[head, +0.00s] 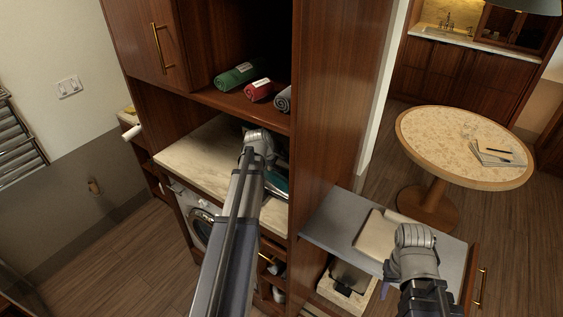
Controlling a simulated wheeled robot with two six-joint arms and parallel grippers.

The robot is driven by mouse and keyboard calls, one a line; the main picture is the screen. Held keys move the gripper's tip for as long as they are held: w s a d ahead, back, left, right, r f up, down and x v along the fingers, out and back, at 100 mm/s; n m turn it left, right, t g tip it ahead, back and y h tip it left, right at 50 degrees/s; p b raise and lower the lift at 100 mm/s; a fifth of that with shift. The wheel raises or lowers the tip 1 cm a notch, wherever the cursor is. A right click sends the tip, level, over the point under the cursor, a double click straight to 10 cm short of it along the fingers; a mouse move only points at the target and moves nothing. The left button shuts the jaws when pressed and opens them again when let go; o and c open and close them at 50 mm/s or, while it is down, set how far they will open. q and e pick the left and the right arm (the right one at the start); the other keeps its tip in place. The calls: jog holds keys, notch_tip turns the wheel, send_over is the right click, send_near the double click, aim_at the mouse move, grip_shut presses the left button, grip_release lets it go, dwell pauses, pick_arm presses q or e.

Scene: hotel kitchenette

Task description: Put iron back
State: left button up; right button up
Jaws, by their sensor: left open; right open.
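A teal and grey object (277,184), which looks like the iron, is on the pale stone counter inside the wooden cabinet. My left arm hides most of it. My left gripper (259,142) reaches into the cabinet alcove right beside it, below the shelf of rolled towels. Its fingers are largely hidden, so I cannot tell whether they touch the iron. My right gripper (410,258) is open over the grey side counter, near a beige folded item (376,236), with no object visible in it.
Rolled green (238,75), red (258,89) and grey towels lie on the shelf above. A washing machine (203,225) sits under the stone counter (185,157). A tall wood panel (335,100) stands right of the alcove. A round table (440,140) is at the right.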

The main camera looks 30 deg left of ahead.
pick_arm(q)
jog(key=s+r+p, duration=0.2)
jog(key=s, duration=1.2)
jog(key=shift+a+r, duration=0.2)
jog(key=shift+r, duration=0.05)
jog(key=shift+w, duration=0.1)
dwell(0.3)
